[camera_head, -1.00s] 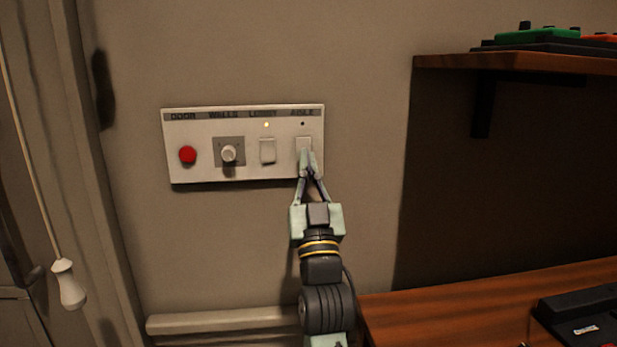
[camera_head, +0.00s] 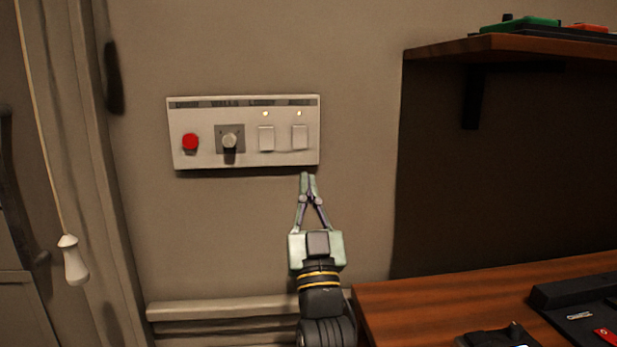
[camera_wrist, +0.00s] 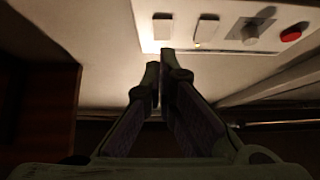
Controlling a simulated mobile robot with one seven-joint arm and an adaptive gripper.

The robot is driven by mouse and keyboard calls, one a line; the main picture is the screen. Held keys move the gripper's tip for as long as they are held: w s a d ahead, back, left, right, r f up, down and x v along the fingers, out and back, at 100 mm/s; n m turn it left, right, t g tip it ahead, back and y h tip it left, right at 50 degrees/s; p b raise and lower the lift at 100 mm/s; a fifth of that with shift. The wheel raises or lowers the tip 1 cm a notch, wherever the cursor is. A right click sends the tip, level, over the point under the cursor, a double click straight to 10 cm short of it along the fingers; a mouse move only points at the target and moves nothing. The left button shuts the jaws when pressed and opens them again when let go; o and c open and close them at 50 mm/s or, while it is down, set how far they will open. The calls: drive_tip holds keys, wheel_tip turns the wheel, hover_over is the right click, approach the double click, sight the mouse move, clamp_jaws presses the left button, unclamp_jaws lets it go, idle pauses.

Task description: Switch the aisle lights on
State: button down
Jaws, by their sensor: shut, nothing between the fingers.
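The white switch panel (camera_head: 200,159) is on the wall, with a red button, a knob and two rocker switches. The aisle switch (camera_head: 300,137) is the rightmost one, and the small lamp (camera_head: 299,114) above it is lit. The lobby switch (camera_head: 266,139) beside it also has a lit lamp (camera_head: 265,114). My gripper (camera_head: 307,176) is shut and empty, just below the panel under the aisle switch, apart from it. In the wrist view the shut fingertips (camera_wrist: 159,57) point toward the panel (camera_wrist: 208,12), where the aisle switch (camera_wrist: 162,27) shows above them.
A pull cord with a white handle (camera_head: 73,260) hangs at the left. A wooden desk (camera_head: 440,291) with dark devices stands at the lower right, under a wooden shelf (camera_head: 520,46). The wall around the panel is clear.

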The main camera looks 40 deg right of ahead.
drive_tip(key=b+v, duration=0.1)
drive_tip(key=v, duration=0.4)
drive_tip(key=shift+w+d+f+b, duration=0.15)
drive_tip(key=shift+w+f+b, duration=0.05)
drive_tip(key=shift+b, duration=0.1)
drive_tip(key=shift+w, duration=0.1)
